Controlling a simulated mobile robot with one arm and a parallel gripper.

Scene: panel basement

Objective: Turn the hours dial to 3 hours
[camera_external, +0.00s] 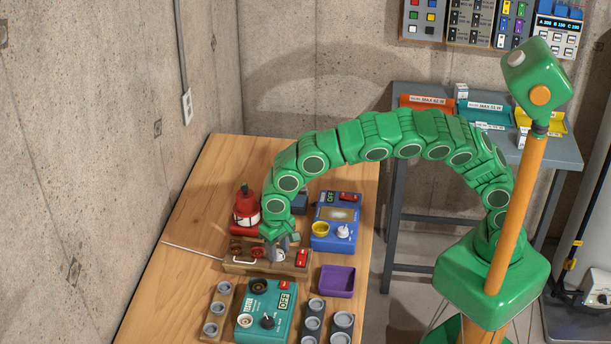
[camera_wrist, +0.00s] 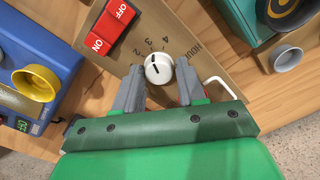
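The white hours dial (camera_wrist: 159,68) sits on a tan panel (camera_wrist: 185,38) in the wrist view, beside the printed word HOURS and the numbers 2, 3 and 4. A dark pointer line on the dial points up toward the printed numbers, roughly at the 3; the exact setting is hard to tell. My gripper (camera_wrist: 160,75) is open, with one grey finger on each side of the dial and small gaps showing.
A red ON/OFF switch (camera_wrist: 112,25) is beside the dial, and a white handle (camera_wrist: 222,84) is on the other side. A blue device (camera_external: 337,220), teal device (camera_external: 268,315), purple tray (camera_external: 337,281) and red bottle-like object (camera_external: 246,212) stand close around on the wooden table (camera_external: 190,275).

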